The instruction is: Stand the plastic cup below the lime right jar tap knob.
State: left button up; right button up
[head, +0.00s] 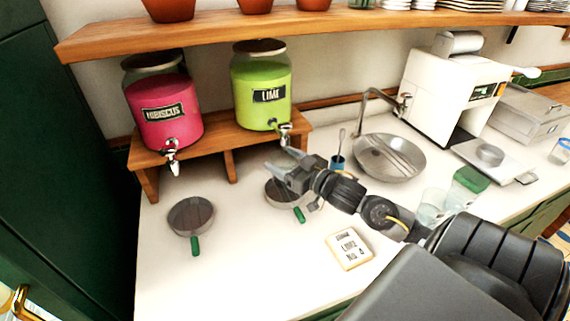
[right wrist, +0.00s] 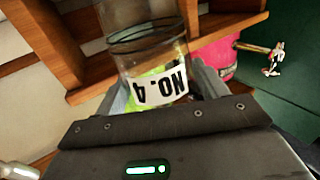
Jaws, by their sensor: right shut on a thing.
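The lime jar (head: 262,88), a green jar labelled LIME, stands on the wooden stand at the right of the pink jar. Its metal tap with the knob (head: 284,128) points forward at the lower front. My right gripper (head: 283,162) is just below and in front of this tap. In the right wrist view it is shut on a clear plastic cup (right wrist: 150,55) with a white NO. 4 label. Green shows through or behind the cup's lower part; I cannot tell which. The held cup is hard to make out in the head view. My left gripper is not in view.
The pink hibiscus jar (head: 163,105) is at left. Round pans with green handles (head: 191,215) (head: 283,194) lie below the taps. A sign card (head: 349,248), blue cup (head: 338,162), sink bowl (head: 389,156) and clear cups (head: 432,206) are nearby. The front left counter is clear.

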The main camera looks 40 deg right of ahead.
jog(key=shift+f, duration=0.65)
jog(key=shift+f, duration=0.1)
jog(key=o, duration=0.9)
jog(key=shift+o, duration=0.2)
jog(key=s+d+b, duration=0.1)
jog(key=s, duration=0.6)
jog(key=shift+s+b, duration=0.25)
jog(key=shift+b, duration=0.05)
jog(key=shift+r, duration=0.2)
